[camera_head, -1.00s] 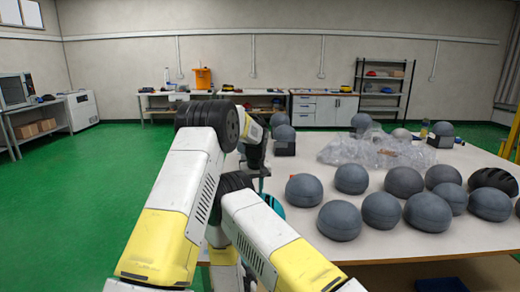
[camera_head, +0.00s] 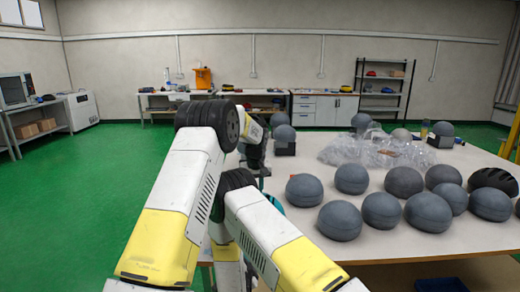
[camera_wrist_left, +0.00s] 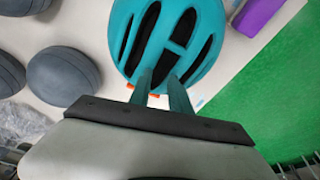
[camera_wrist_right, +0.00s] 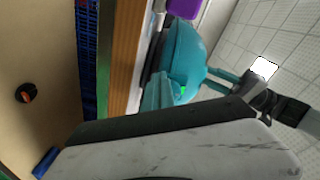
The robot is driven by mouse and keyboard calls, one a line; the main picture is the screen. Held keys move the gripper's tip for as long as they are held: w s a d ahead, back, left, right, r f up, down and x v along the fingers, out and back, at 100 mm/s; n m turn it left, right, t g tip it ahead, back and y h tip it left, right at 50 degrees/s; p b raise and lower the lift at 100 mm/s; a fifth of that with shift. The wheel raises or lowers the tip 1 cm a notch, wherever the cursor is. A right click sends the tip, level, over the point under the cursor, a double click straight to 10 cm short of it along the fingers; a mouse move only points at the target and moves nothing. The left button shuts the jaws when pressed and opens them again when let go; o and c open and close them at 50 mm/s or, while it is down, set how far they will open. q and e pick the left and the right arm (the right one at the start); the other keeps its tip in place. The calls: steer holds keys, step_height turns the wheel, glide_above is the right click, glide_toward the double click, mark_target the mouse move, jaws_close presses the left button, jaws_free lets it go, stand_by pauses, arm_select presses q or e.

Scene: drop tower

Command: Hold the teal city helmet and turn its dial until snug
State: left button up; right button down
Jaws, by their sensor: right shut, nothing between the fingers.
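The teal helmet (camera_wrist_left: 195,30) has dark vents and fills the top middle of the left wrist view. In the head view only a sliver of it (camera_head: 275,203) shows behind my arms. My left gripper (camera_wrist_left: 162,82) has both fingertips at the helmet's edge, a narrow gap apart, and appears closed on it. In the right wrist view the helmet (camera_wrist_right: 185,50) is seen from its side, with a small bright green spot low on it. My right gripper (camera_wrist_right: 160,92) is shut and empty, close beside the helmet's lower edge. The dial cannot be clearly made out.
Several grey domes (camera_head: 340,220) stand on the white table (camera_head: 300,165), with clear plastic wrap (camera_head: 375,150) behind them. A dark helmet (camera_head: 492,180) lies at the right. A purple block (camera_wrist_left: 258,12) is near the teal helmet. Green floor lies open at the left.

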steer(key=shift+w+d+r, duration=0.15)
steer(key=shift+d+r, duration=0.25)
steer(key=shift+r, duration=0.15)
steer(key=shift+a+r, duration=0.35)
steer(key=shift+r, duration=0.25)
stand_by(0.9)
steer(key=shift+a, duration=0.1)
